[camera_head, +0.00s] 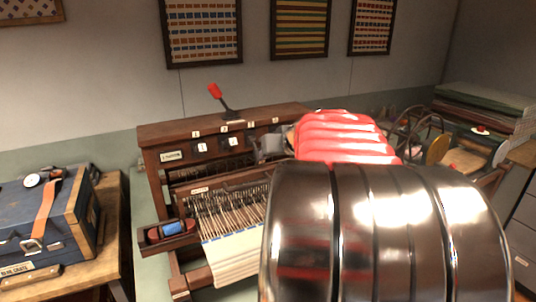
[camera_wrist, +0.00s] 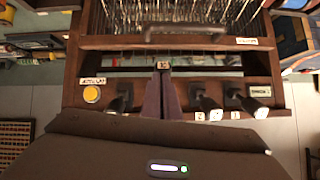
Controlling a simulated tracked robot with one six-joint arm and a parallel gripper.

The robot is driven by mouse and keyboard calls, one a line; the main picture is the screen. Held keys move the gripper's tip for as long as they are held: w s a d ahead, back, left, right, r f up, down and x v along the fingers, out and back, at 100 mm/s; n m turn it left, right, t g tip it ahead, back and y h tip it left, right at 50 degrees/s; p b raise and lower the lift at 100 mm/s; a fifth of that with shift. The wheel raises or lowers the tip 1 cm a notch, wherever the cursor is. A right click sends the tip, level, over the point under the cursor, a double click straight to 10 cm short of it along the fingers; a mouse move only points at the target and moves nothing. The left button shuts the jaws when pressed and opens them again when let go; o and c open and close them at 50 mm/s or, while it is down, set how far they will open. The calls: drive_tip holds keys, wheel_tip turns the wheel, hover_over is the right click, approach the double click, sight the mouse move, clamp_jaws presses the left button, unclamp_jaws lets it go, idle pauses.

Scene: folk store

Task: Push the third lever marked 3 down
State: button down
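A wooden loom (camera_head: 290,112) stands ahead with a row of small number tags along its top front. One lever with a red handle (camera_head: 215,92) stands up and leans left above the loom's top, near the middle tags. The digit 3 is too small to read surely. In the wrist view, which looks inverted, dark levers show to the left (camera_wrist: 122,101) and right (camera_wrist: 208,106) of my gripper (camera_wrist: 163,77). Its fingers lie close together over a small tag, with nothing seen held. The lever directly behind the fingers is hidden. My arm covers the loom's right side in the head view.
A blue crate (camera_head: 40,215) with an orange strap stands on a table at left. White cloth (camera_head: 235,258) and strings fill the loom's front. A blue spool (camera_head: 172,228) sits at its left. Stacked boards (camera_head: 485,108) and a wheel are at right.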

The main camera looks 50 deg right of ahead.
drive_tip(key=s+a, duration=0.3)
drive_tip(key=s, duration=0.8)
drive_tip(key=shift+a, duration=0.1)
idle(0.7)
drive_tip(key=w+a+n+y, duration=0.1)
drive_tip(key=w+a+n, duration=0.2)
drive_tip(key=w+a, duration=0.45)
drive_tip(key=w+a+n+y, duration=0.2)
drive_tip(key=w+a+n, duration=0.15)
drive_tip(key=a, duration=0.75)
drive_tip(key=s+a+f+g, duration=0.2)
drive_tip(key=s+a+f, duration=0.3)
drive_tip(key=s+a, duration=0.3)
drive_tip(key=s+a+f+m+g, duration=0.1)
drive_tip(key=s+a+f+g, duration=0.1)
drive_tip(key=s+a+f, duration=0.3)
drive_tip(key=s+a, duration=0.3)
drive_tip(key=a, duration=0.2)
drive_tip(key=shift+s+a+f+g+y, duration=0.2)
drive_tip(key=shift+f+g+y, duration=0.1)
drive_tip(key=shift+g, duration=0.1)
